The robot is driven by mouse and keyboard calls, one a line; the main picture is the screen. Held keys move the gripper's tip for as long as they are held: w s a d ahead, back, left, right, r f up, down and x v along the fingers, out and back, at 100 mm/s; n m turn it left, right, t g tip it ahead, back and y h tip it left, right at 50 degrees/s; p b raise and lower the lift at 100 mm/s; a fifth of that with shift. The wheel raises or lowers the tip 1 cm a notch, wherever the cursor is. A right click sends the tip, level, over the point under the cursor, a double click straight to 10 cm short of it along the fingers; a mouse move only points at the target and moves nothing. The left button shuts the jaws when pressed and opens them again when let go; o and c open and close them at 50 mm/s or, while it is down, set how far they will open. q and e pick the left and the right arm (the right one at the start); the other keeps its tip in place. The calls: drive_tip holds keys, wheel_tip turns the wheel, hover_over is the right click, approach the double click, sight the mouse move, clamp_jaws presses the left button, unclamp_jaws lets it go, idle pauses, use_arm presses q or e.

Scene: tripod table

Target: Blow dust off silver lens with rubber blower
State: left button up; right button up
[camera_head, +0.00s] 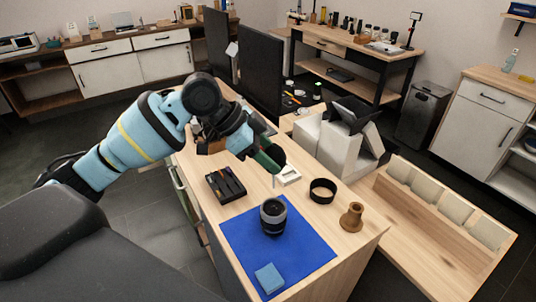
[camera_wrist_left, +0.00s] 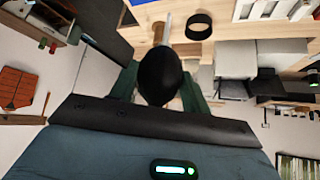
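The silver lens (camera_head: 273,216), dark with a silver-grey band, stands upright on the blue mat (camera_head: 312,247). My left gripper (camera_head: 268,160) has green fingers and is above and behind the lens, apart from it. It is shut on the black rubber blower (camera_head: 279,155), and the thin nozzle points down toward the lens. In the left wrist view the blower's round bulb (camera_wrist_left: 160,78) sits between the green fingers, with its pale nozzle beyond. The lens cannot be made out in that view. My right gripper is not in view.
A blue cloth (camera_head: 269,278) lies on the mat's front. A black open case (camera_head: 225,185) is left of the lens. A black ring (camera_head: 322,190), a brown wooden piece (camera_head: 352,216) and a small white tray (camera_head: 288,176) stand nearby. White boxes (camera_head: 340,148) stand at the right.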

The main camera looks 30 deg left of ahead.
sight(274, 176)
use_arm(q)
drive_tip(key=shift+d, duration=0.1)
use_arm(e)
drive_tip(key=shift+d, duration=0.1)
use_arm(q)
drive_tip(key=shift+f, duration=0.15)
drive_tip(key=shift+f, duration=1.1)
drive_tip(key=shift+f+b, duration=0.55)
drive_tip(key=shift+f, duration=1.1)
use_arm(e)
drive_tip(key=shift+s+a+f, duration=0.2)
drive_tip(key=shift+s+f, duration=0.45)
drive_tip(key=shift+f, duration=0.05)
use_arm(q)
drive_tip(key=c, duration=0.4)
drive_tip(key=shift+c, duration=0.2)
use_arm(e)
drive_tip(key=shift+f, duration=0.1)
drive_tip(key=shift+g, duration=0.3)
